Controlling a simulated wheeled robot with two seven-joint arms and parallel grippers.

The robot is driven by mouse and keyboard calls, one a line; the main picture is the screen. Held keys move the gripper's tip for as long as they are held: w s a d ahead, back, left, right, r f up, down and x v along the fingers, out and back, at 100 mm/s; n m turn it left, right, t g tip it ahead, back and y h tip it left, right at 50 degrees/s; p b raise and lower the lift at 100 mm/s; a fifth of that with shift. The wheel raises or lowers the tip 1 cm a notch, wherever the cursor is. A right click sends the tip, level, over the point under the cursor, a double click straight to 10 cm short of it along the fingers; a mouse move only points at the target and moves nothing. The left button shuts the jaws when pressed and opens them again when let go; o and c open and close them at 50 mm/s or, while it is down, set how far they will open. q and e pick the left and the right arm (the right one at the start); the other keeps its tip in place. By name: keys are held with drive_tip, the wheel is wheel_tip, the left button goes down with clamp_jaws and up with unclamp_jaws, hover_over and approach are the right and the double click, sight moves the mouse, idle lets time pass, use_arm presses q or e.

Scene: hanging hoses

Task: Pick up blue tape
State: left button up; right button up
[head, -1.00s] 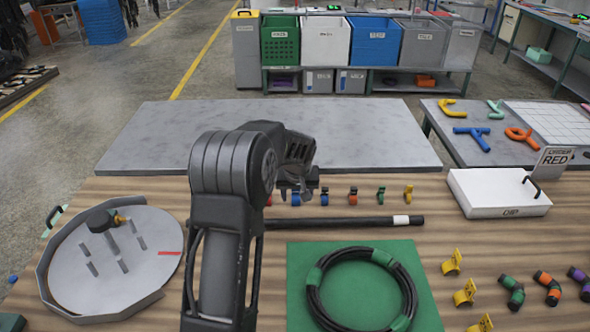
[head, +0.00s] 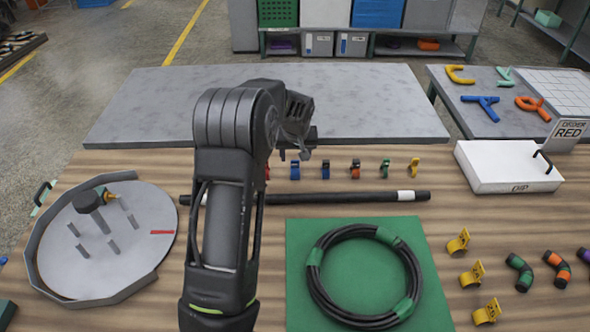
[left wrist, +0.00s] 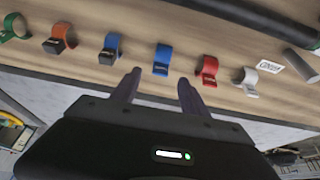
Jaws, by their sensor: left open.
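Two blue tape rolls stand in a row of small coloured tapes on the wooden table. The left blue tape (head: 295,170) is just below my left gripper (head: 294,153) in the head view. The other blue tape (head: 325,170) stands to its right. In the left wrist view my left gripper (left wrist: 159,77) is open and empty, its fingers pointing at the row. One blue tape (left wrist: 162,59) lies just beyond the gap between the fingertips, apart from them. The other blue tape (left wrist: 110,48) is left of the left finger. My right gripper is not in view.
Red (left wrist: 207,70), orange (head: 355,168), green (head: 385,168) and yellow (head: 413,166) tapes stand close by in the row. A black tube (head: 340,198) lies in front. A coiled hose (head: 318,285) is on a green mat (head: 300,232). A round grey board (head: 145,250) sits left, a white box (head: 500,170) right.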

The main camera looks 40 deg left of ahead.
sight(295, 161)
use_arm(q)
drive_tip(key=b+x, duration=0.2)
drive_tip(key=x, duration=0.3)
drive_tip(key=shift+w+a+f, duration=0.1)
drive_tip(key=shift+w+a, duration=0.05)
idle(0.3)
clamp_jaws()
idle(0.6)
